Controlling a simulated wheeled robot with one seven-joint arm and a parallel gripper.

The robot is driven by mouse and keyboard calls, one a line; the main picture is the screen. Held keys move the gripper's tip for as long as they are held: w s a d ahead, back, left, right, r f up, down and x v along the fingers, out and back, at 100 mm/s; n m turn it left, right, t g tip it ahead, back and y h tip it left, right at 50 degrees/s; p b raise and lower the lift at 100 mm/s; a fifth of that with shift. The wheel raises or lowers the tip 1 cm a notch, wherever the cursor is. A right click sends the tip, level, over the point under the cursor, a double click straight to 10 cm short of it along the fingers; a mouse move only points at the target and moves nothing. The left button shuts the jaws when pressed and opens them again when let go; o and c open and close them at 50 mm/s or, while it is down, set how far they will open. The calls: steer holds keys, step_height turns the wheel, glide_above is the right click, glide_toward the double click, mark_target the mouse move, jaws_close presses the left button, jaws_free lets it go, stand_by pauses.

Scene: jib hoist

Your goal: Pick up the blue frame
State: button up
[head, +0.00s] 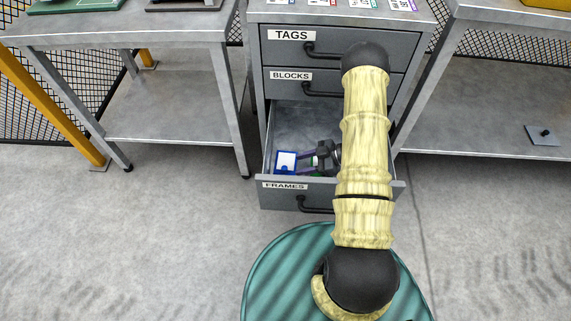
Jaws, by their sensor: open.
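The blue frame (285,162) lies in the left front part of the open bottom drawer, labelled FRAMES (285,186). It looks like a small blue square with a white middle. My gripper (310,162) is inside the drawer, just right of the blue frame, with its jaws open. I cannot tell whether a finger touches the frame. A bit of something green shows by the gripper, mostly hidden. My arm covers the right part of the drawer.
Closed drawers labelled TAGS (291,35) and BLOCKS (291,76) sit above the open one. Tags lie on the cabinet top (350,17). Metal tables stand left (130,37) and right (510,12). A yellow post (50,85) stands at far left. The floor in front is clear.

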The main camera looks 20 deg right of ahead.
mark_target(286, 168)
steer(key=b+x, duration=0.1)
steer(key=x, duration=0.3)
steer(key=shift+w+a+f+b, duration=0.1)
steer(key=shift+a+f+b, duration=0.1)
steer(key=shift+a+b, duration=0.15)
steer(key=shift+c, duration=0.3)
jaws_close()
